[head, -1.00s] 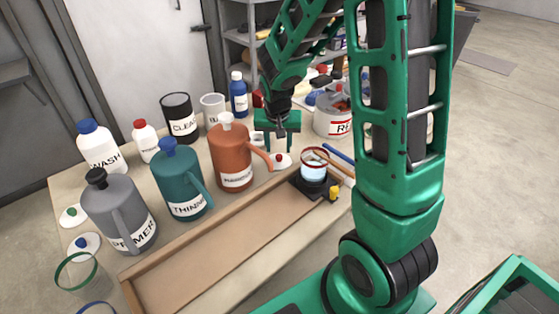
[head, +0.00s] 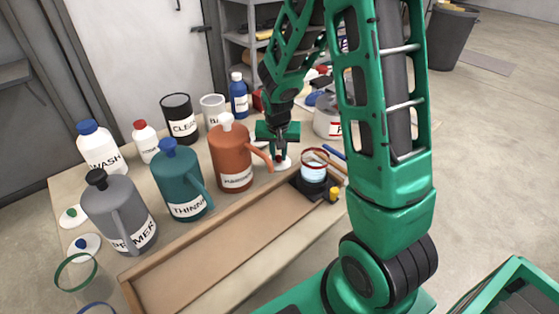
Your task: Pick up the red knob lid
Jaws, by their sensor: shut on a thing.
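The red knob lid (head: 286,165) is a white disc with a small red knob, on the table right of the orange jug (head: 233,158). My green gripper (head: 279,156) is above it, pointing down, with its fingers shut on the red knob. The fingers hide most of the knob. The white rim shows below the fingertips. I cannot tell whether the lid still touches the table.
A cup with a red rim (head: 314,163) on a dark stand is close on the right. A wooden tray (head: 222,250) lies in front. Lids with green (head: 72,215) and blue (head: 84,246) knobs lie at left. Jugs and bottles stand behind.

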